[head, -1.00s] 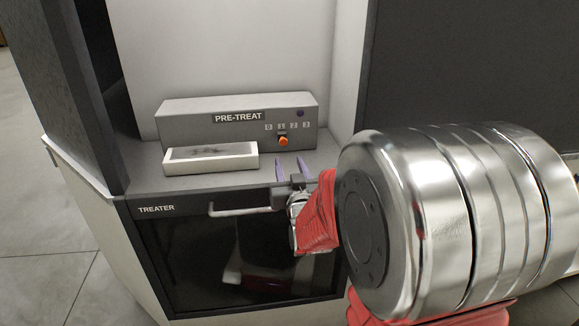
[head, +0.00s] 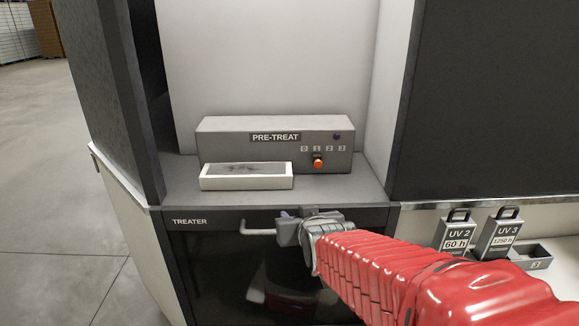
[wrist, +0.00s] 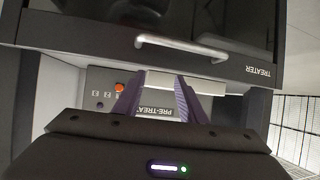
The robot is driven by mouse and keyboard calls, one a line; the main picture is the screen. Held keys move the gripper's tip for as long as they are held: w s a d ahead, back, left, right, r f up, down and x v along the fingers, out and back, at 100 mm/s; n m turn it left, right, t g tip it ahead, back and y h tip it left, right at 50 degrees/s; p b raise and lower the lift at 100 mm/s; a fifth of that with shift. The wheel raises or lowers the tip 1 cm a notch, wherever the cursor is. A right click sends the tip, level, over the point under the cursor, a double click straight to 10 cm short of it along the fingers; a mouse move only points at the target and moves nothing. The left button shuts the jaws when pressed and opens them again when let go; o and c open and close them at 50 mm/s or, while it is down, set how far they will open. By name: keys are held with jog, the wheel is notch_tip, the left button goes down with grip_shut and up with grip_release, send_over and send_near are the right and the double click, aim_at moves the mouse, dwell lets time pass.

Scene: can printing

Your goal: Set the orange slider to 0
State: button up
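The orange slider (head: 318,162) is a small knob on the grey PRE-TREAT box (head: 226,144). It sits under the 1 of the 0 1 2 3 scale. My gripper (head: 288,213) is in front of and below the box, near the treater's front edge, apart from the slider. In the wrist view, which is upside down, the purple fingers of my gripper (wrist: 157,98) are spread with nothing held between them. The slider also shows there (wrist: 120,87), beside one finger. In the head view the fingers are mostly hidden by the gripper body.
A white tray (head: 246,184) stands on the shelf just left of the slider. The treater's bar handle (head: 257,233) is close to my gripper. Side walls bound the recess. UV 2 (head: 457,236) and UV 3 (head: 498,238) boxes stand at right.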

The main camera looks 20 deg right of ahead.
jog(key=s+a+f+n+g+y, duration=0.1)
jog(key=s+a+g, duration=0.2)
jog(key=s, duration=0.7)
jog(key=s+a+f+n+g+y, duration=0.1)
jog(key=s+a+g, duration=0.2)
jog(key=s, duration=0.8)
jog(key=a, duration=0.2)
jog(key=shift+s+a+g, duration=0.2)
jog(key=shift+a+g, duration=0.1)
jog(key=shift+a, duration=0.1)
jog(key=shift+c, duration=0.9)
